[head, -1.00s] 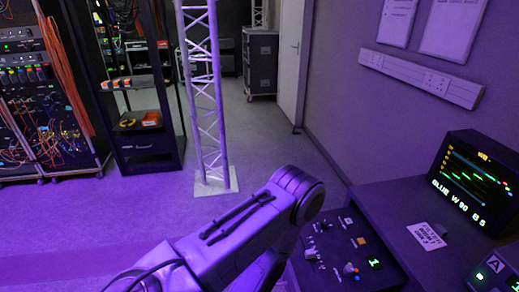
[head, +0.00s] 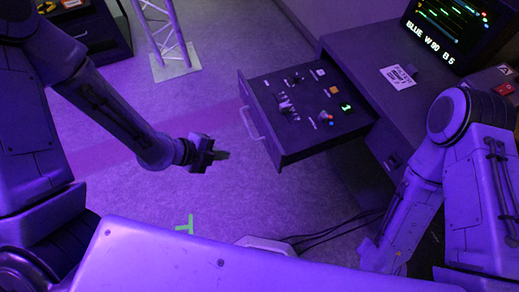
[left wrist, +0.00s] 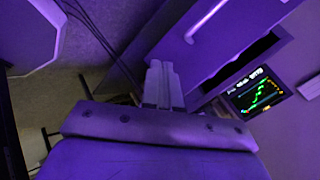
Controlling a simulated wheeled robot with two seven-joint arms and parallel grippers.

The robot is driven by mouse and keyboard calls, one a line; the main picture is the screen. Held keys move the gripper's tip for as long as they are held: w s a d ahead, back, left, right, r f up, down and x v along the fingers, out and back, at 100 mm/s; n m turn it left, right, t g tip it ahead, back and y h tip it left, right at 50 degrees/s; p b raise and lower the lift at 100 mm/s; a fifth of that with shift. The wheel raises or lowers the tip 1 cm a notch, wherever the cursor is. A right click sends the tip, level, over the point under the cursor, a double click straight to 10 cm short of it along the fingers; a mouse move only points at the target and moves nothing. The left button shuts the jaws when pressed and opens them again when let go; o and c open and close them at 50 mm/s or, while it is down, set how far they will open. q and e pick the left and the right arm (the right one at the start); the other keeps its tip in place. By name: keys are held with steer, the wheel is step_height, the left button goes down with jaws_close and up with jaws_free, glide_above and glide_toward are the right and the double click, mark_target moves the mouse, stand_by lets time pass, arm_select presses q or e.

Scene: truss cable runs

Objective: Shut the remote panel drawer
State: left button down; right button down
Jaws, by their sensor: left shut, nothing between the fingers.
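The remote panel drawer (head: 308,112) stands pulled out from the dark desk, with switches, knobs and a small green display on its top. Its pale bar handle (head: 251,125) is on the front face, towards the left. My left gripper (head: 224,155) is shut and empty, to the left of the drawer and apart from the handle in the head view. In the left wrist view the closed fingers (left wrist: 162,82) point towards the drawer front, and the handle (left wrist: 207,20) shows above them. My right arm is at the right; its gripper does not show.
The desk (head: 400,100) carries a lit monitor (head: 448,30) and a white label (head: 398,77). A truss post (head: 163,35) stands on a base plate behind. Black cables (head: 340,228) lie on the floor below the drawer.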

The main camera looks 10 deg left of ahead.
arm_select(q)
step_height(320, 180, up, 2)
steer(key=m+h, duration=0.1)
steer(key=m, duration=0.5)
glide_toward(270, 146)
steer(key=shift+m, duration=0.4)
steer(key=x, duration=0.5)
steer(key=shift+a+f, duration=0.2)
steer(key=shift+f, duration=0.35)
steer(key=shift+w+d, duration=0.25)
steer(key=shift+d, duration=0.25)
steer(key=shift+w, duration=0.1)
